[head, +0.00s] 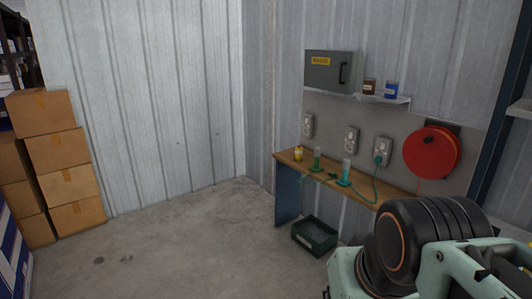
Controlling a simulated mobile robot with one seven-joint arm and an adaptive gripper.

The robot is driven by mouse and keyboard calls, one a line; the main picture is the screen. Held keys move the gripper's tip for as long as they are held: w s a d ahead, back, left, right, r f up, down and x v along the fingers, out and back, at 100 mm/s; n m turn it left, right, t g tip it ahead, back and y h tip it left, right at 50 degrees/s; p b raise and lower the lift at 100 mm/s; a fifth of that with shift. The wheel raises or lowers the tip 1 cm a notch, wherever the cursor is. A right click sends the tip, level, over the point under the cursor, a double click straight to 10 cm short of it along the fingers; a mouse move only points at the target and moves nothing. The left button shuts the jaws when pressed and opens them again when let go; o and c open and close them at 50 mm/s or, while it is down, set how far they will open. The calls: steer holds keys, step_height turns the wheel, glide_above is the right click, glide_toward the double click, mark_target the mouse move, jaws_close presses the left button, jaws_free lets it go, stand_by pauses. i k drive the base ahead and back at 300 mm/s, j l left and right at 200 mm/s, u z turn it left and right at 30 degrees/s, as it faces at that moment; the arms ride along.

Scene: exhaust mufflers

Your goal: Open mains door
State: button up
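The mains box (331,72) is a grey metal cabinet on the corrugated wall, right of the room's corner and above the workbench. Its front door is shut and carries a yellow label (321,61) at the upper left. A black vertical handle (343,73) is on the right side of the door. My arm fills the lower right of the head view, well below and to the right of the box. The fingers of my gripper do not show, and nothing of mine touches the box.
A narrow wooden workbench (328,177) stands below the box, with bottles and green cable on it. A small shelf (382,98) holds two cans. A red reel (431,152) and sockets are on the wall. A dark crate (314,235) sits on the floor. Cardboard boxes (63,145) stand left; mid-floor is clear.

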mark_target(332, 71)
steer(key=i+j+z, duration=0.1)
steer(key=i, duration=1.05)
steer(key=i+j+z, duration=0.1)
steer(key=i+z, duration=0.25)
steer(key=i+j+z, duration=0.3)
steer(key=i, duration=0.25)
steer(key=i+j+z, duration=0.25)
steer(key=z, duration=0.15)
steer(key=i+j+z, duration=0.65)
steer(key=j+z, duration=0.15)
steer(key=j, duration=0.1)
